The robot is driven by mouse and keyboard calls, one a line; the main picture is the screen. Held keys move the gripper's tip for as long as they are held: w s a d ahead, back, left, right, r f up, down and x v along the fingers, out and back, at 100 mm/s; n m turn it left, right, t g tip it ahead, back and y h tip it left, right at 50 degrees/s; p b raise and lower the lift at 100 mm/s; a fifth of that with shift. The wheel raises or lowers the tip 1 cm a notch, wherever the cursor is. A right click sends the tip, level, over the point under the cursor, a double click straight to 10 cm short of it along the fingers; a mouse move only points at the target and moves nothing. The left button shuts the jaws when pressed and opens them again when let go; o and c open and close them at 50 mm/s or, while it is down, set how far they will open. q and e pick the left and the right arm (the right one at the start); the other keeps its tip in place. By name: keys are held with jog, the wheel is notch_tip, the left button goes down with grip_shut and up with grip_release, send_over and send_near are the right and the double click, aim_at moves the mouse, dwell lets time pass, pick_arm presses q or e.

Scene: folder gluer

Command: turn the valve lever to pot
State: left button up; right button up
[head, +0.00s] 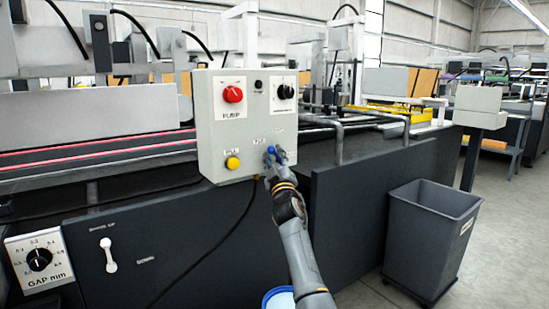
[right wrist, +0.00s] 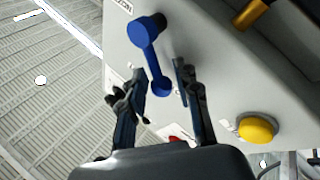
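The blue valve lever (head: 270,151) is on the lower right of the grey control box (head: 217,135). Small labels around it are too blurred to read surely. In the right wrist view the lever (right wrist: 149,50) shows as a round hub with an arm ending in a rounded tip. My right gripper (head: 274,163) is in front of the box at the lever and partly covers it. In the wrist view its fingers (right wrist: 160,75) are apart, one on each side of the lever's tip, with gaps visible. My left gripper is not in view.
The box also carries a red pump knob (head: 233,94), a black knob (head: 285,91) and a yellow button (head: 232,163). A grey bin (head: 430,235) stands at the right. A gap dial (head: 39,260) and white lever (head: 109,256) are at lower left.

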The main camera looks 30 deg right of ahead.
jog(key=shift+s+f, duration=0.2)
jog(key=shift+s, duration=0.2)
jog(key=v, duration=1.1)
jog(key=shift+a, duration=0.2)
